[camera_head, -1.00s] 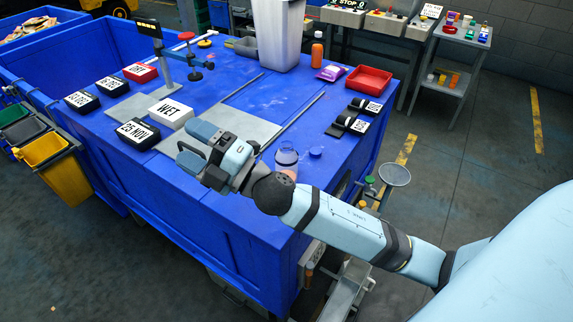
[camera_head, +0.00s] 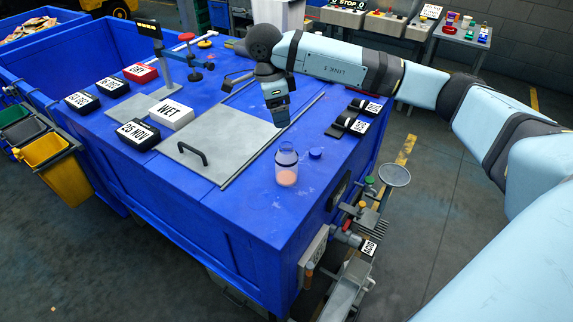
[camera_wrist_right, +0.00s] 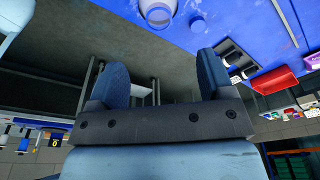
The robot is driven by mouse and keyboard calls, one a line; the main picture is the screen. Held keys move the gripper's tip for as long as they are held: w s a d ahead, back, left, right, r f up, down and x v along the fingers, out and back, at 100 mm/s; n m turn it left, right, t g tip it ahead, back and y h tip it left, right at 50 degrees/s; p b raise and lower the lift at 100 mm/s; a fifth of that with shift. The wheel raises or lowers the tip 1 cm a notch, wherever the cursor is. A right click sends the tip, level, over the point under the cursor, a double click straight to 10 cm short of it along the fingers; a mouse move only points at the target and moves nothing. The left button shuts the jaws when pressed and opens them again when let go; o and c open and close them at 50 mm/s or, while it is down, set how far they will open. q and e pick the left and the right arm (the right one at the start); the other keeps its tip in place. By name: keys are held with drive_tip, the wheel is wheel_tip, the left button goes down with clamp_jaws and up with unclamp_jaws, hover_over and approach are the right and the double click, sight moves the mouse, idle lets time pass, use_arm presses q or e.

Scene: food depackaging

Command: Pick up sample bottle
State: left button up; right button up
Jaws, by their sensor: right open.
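The sample bottle (camera_head: 287,167) is clear, with pinkish contents in its lower part. It stands upright and uncapped on the blue bench top, near its front right edge. A blue cap (camera_head: 315,153) lies beside it to the right. My right gripper (camera_head: 256,103) is open and empty above the bench, behind the bottle and apart from it. In the right wrist view the bottle (camera_wrist_right: 158,12) shows at the top edge, partly cut off, beyond the two spread fingers. The cap (camera_wrist_right: 197,23) is near it. My left gripper is not in view.
A grey hatch plate with a dark handle (camera_head: 190,152) lies left of the bottle. Labelled blocks, including a WET block (camera_head: 170,114), stand further left. Black holders (camera_head: 348,127) are to the right. A valve assembly (camera_head: 362,205) sits off the bench's right side.

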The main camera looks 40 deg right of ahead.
sight(286, 141)
drive_tip(key=f, duration=0.2)
drive_tip(key=f+p, duration=0.1)
drive_tip(key=f, duration=0.2)
drive_tip(key=d+f, duration=0.1)
drive_tip(key=f, duration=0.1)
drive_tip(key=shift+s+f, duration=0.25)
drive_tip(key=f, duration=0.1)
drive_tip(key=f+p, duration=0.1)
drive_tip(key=d+f+p, duration=0.1)
drive_tip(key=f, duration=0.1)
drive_tip(key=shift+s, duration=0.25)
drive_tip(key=shift+f+p, duration=0.3)
drive_tip(key=shift+f, duration=0.25)
drive_tip(key=c, duration=1.2)
drive_tip(key=shift+r, duration=0.1)
drive_tip(key=shift+c, duration=0.2)
drive_tip(key=shift+r, duration=0.1)
